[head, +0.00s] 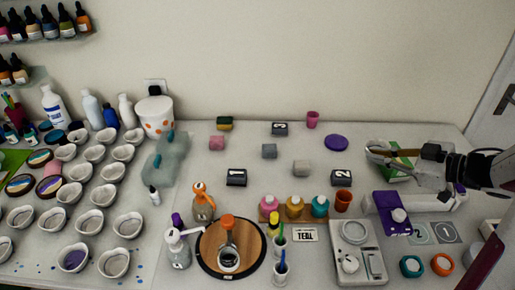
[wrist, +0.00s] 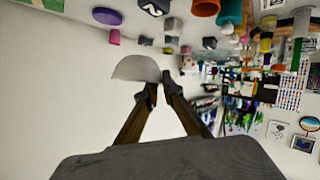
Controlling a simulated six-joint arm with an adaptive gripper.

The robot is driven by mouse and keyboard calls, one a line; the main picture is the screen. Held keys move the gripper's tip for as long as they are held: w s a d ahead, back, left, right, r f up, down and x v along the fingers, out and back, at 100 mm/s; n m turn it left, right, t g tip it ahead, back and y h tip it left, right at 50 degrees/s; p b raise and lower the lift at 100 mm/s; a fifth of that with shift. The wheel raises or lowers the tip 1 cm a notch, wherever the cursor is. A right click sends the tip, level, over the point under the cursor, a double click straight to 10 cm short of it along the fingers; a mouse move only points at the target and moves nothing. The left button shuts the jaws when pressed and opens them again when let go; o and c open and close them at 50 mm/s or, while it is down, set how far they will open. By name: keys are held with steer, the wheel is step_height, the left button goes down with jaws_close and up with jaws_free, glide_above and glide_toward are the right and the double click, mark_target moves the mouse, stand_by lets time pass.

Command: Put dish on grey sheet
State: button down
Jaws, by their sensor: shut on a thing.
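My gripper (head: 378,152) is at the right of the head view, raised over the table near the green-and-white item. In the wrist view its two dark-tipped fingers (wrist: 159,90) are closed on a pale grey-white, half-round dish (wrist: 137,68). The dish is held clear of the surface at the fingertips; in the head view it is too small and blended with the fingers to make out clearly. A grey sheet (head: 447,232) with a mark on it lies flat at the right front, beside a greener grey sheet (head: 419,234) marked 2.
A purple device (head: 392,213) and a scale (head: 355,256) stand left of the sheets. Teal (head: 411,266) and orange (head: 442,264) round items lie in front. A green-and-white item (head: 401,172) lies below the gripper. Several white bowls (head: 129,224) fill the left.

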steer(key=w+a+n+g+y, duration=0.15)
steer(key=w+a, duration=0.25)
steer(key=a, duration=0.7)
steer(key=w+a+n+g+y, duration=0.15)
steer(key=w+a, duration=0.25)
steer(key=a, duration=0.7)
steer(key=s+a+n+g, duration=0.3)
steer(key=a+n+g, duration=0.15)
steer(key=a, duration=2.05)
steer(key=s+a+n+g, duration=0.1)
steer(key=s+a+g, duration=0.1)
steer(key=s+a, duration=0.65)
steer(key=s+a+n+g, duration=0.2)
steer(key=s+a, duration=0.1)
steer(key=a, duration=1)
steer(key=s+a+r+n+g+h, duration=0.1)
steer(key=s+a+n+g, duration=0.1)
steer(key=s+a, duration=1.5)
steer(key=shift+s+d+f, duration=0.1)
steer(key=shift+d+f, duration=0.15)
steer(key=shift+f, duration=0.6)
steer(key=shift+s+d+f, duration=0.1)
steer(key=shift+d+f, duration=0.2)
steer(key=shift+f, duration=0.5)
steer(key=shift+s+d+f, duration=0.1)
steer(key=shift+d+f, duration=0.15)
steer(key=shift+f, duration=0.6)
steer(key=shift+f, duration=0.1)
steer(key=shift+f, duration=3.05)
